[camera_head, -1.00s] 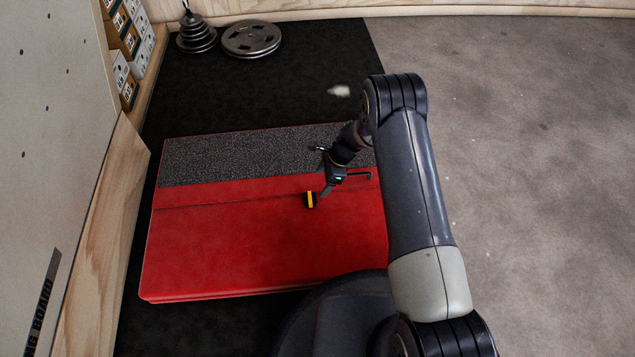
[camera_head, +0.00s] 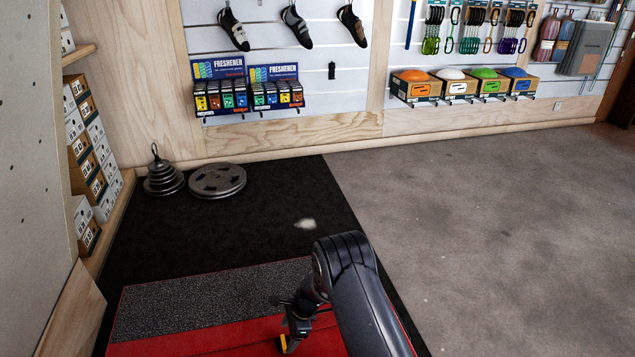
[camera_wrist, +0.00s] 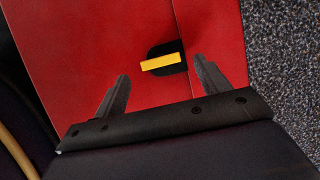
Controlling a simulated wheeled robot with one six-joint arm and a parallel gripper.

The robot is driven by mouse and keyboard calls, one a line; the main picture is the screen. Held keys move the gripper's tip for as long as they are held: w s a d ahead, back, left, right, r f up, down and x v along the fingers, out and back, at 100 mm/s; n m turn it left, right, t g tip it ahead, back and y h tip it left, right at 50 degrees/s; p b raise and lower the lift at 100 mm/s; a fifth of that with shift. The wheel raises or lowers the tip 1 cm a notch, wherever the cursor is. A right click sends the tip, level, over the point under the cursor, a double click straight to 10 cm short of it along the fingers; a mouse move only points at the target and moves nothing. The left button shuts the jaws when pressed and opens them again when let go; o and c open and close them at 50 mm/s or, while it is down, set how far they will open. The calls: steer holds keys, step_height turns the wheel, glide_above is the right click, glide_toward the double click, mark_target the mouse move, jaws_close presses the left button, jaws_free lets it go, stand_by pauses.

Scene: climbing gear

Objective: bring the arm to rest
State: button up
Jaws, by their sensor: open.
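My gripper (camera_wrist: 160,92) is open in the wrist view, its two dark fingers spread apart. Nothing is between the fingers. A small black object with a yellow band (camera_wrist: 161,62) lies on the red pad (camera_wrist: 100,45), just beyond the fingertips in that view. In the head view my arm reaches down over the pad (camera_head: 230,337) at the bottom of the picture. The yellow band (camera_head: 283,343) shows there beside the gripper, near the lower edge. Much of the pad is cut off by the frame or hidden by my arm.
Stacked weights (camera_head: 163,178) and a grey plate (camera_head: 218,181) stand on the black mat (camera_head: 270,215). Shoe boxes (camera_head: 88,150) line the left wall. Display shelves hang at the back. The grey floor (camera_head: 480,210) at right is clear.

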mark_target(284, 342)
steer(key=b+x, duration=0.1)
steer(key=x, duration=0.2)
steer(key=shift+a+f, duration=0.15)
steer(key=shift+f, duration=0.1)
steer(key=shift+r, duration=0.15)
